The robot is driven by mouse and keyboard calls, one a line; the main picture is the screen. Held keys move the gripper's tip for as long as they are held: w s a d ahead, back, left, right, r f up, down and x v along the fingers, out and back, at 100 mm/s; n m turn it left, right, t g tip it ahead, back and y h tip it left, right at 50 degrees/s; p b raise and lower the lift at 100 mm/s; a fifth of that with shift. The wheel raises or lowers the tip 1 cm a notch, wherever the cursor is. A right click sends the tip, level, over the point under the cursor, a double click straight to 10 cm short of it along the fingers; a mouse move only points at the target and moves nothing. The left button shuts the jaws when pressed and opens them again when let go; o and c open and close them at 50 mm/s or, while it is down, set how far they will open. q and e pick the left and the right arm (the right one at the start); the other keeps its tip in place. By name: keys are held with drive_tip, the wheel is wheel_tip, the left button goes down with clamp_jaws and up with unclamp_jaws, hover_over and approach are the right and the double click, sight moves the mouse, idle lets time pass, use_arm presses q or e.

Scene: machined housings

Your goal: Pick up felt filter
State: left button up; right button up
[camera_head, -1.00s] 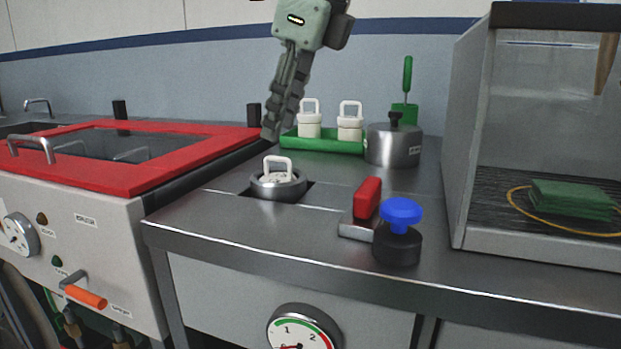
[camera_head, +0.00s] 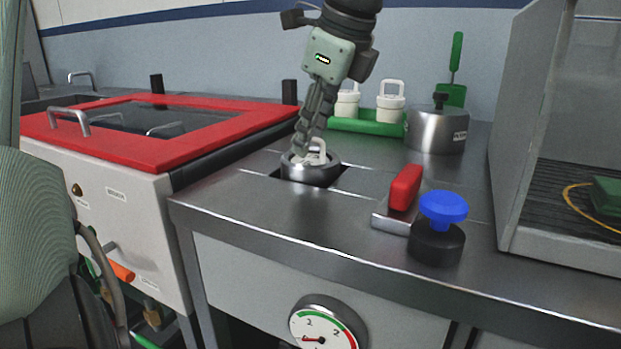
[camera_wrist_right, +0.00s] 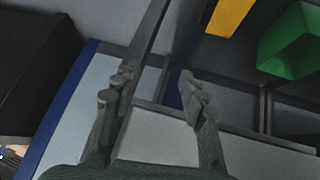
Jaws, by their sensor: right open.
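A white piece with a loop handle (camera_head: 319,152) sits in a round metal housing (camera_head: 311,174) set in the steel bench. It may be the felt filter; I cannot tell for certain. Two similar white handled pieces, one at left (camera_head: 347,103) and one at right (camera_head: 391,101), stand in a green tray (camera_head: 368,126) behind. My left gripper (camera_head: 305,146) is down at the handle in the housing and partly covers it. I see its fingers nearly edge-on, so their opening and any contact are unclear. My right gripper (camera_wrist_right: 153,88) is open and empty in the right wrist view.
A steel pot with black knob (camera_head: 437,130) stands right of the tray. A red-handled block (camera_head: 405,187) and a blue-knobbed black piece (camera_head: 440,225) are near the front edge. A red-framed lid (camera_head: 180,150) is left; an open-fronted cabinet (camera_head: 520,140) is right.

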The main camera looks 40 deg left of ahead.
use_arm(q)
drive_tip(key=shift+c, duration=0.2)
clamp_jaws()
